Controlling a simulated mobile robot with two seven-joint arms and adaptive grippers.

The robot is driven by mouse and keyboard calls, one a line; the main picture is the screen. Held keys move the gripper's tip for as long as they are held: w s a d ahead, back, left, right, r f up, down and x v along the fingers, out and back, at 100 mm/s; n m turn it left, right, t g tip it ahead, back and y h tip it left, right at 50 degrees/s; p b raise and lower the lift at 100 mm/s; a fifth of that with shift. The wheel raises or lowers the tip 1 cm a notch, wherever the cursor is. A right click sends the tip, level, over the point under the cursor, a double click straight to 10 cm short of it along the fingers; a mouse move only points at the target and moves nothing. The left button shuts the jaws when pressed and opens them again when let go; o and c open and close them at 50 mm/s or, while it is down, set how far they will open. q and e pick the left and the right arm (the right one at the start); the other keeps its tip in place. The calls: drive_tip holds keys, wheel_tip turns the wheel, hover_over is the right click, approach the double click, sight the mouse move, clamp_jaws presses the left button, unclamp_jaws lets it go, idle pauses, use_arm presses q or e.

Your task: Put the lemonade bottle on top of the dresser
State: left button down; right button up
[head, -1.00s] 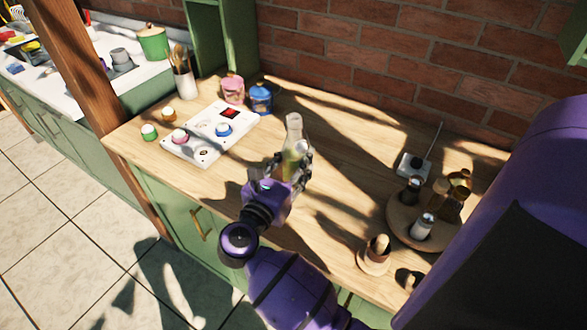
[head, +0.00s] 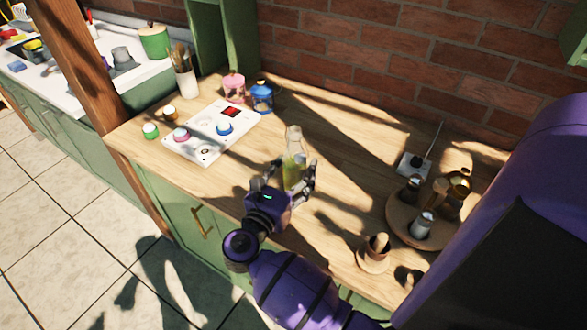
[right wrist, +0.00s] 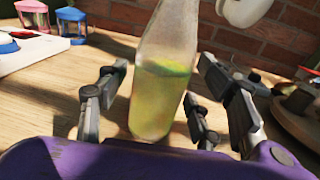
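The lemonade bottle (head: 293,165) is clear glass with yellow-green liquid. It stands upright on the wooden top of the green dresser (head: 330,160). My right gripper (head: 300,178) is around its lower part. In the right wrist view the bottle (right wrist: 163,85) is between the fingers of the gripper (right wrist: 165,105), with visible gaps on both sides, so the gripper is open. My left gripper is not in view.
A white panel (head: 208,152) with buttons, and pink (head: 233,88) and blue (head: 261,97) jars, are left of the bottle. A round wooden tray (head: 396,222) with several shakers and bottles, and a wooden cup (head: 374,254), are at right. A brick wall is behind.

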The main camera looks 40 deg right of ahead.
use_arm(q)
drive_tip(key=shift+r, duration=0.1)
use_arm(e)
drive_tip(key=shift+r, duration=0.1)
drive_tip(key=shift+r, duration=0.25)
drive_tip(key=v, duration=0.2)
drive_tip(key=b+v, duration=0.1)
drive_tip(key=v, duration=0.1)
drive_tip(key=f+v, duration=0.1)
drive_tip(key=v, duration=0.1)
drive_tip(key=shift+s+a+b, duration=0.2)
drive_tip(key=shift+a+b, duration=0.15)
drive_tip(key=shift+b, duration=0.05)
drive_tip(key=b+v, duration=0.1)
drive_tip(key=v, duration=0.3)
drive_tip(key=shift+r, duration=0.2)
drive_tip(key=shift+s+a+r, duration=0.2)
drive_tip(key=shift+a, duration=0.35)
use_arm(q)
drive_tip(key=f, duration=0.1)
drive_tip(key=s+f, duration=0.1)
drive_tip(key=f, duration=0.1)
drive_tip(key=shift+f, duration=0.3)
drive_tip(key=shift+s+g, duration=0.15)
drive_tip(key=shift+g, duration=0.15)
